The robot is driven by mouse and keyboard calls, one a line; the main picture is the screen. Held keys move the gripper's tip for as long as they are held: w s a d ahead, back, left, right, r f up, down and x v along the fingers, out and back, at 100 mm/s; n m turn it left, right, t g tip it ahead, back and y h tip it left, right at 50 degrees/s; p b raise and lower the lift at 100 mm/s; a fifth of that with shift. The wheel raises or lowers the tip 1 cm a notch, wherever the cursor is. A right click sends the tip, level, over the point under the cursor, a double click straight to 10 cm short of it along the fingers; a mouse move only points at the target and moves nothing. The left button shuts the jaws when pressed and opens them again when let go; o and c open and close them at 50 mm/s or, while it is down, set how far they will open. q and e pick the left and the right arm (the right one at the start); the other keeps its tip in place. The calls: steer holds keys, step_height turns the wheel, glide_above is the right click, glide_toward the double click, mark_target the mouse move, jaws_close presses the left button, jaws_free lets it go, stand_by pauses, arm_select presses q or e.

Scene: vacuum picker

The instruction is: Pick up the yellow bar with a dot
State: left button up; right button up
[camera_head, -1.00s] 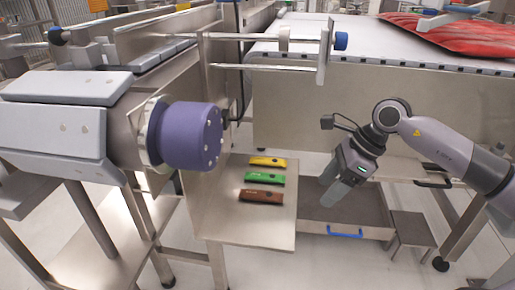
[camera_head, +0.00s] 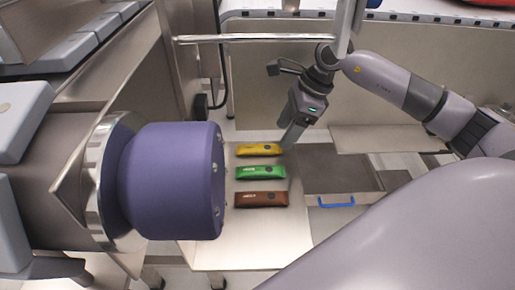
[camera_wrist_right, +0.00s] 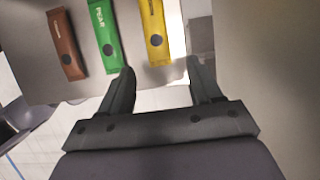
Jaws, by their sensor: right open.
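The yellow bar (camera_head: 259,149) lies flat on a steel shelf (camera_head: 250,250), farthest back of three bars. Its dark dot shows in the right wrist view, on the yellow bar (camera_wrist_right: 156,22) just beyond the fingertips. My right gripper (camera_head: 289,143) is at the bar's right end in the head view, pointing down. In the right wrist view its fingers (camera_wrist_right: 162,74) are apart with nothing between them, roughly in line with the bar. The height gap cannot be told. My left gripper is not in view.
A green bar (camera_head: 260,173) and a brown bar (camera_head: 261,199) lie in front of the yellow one. A big purple cylinder (camera_head: 175,180) fills the left foreground. A conveyor (camera_head: 290,15) is behind.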

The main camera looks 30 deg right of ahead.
mark_target(272, 147)
steer(key=x, duration=0.2)
steer(key=b+x, duration=0.1)
steer(key=x, duration=0.1)
steer(key=shift+w+a+f, duration=0.15)
steer(key=shift+w+a, duration=0.05)
steer(key=shift+a, duration=0.2)
steer(key=c, duration=1.1)
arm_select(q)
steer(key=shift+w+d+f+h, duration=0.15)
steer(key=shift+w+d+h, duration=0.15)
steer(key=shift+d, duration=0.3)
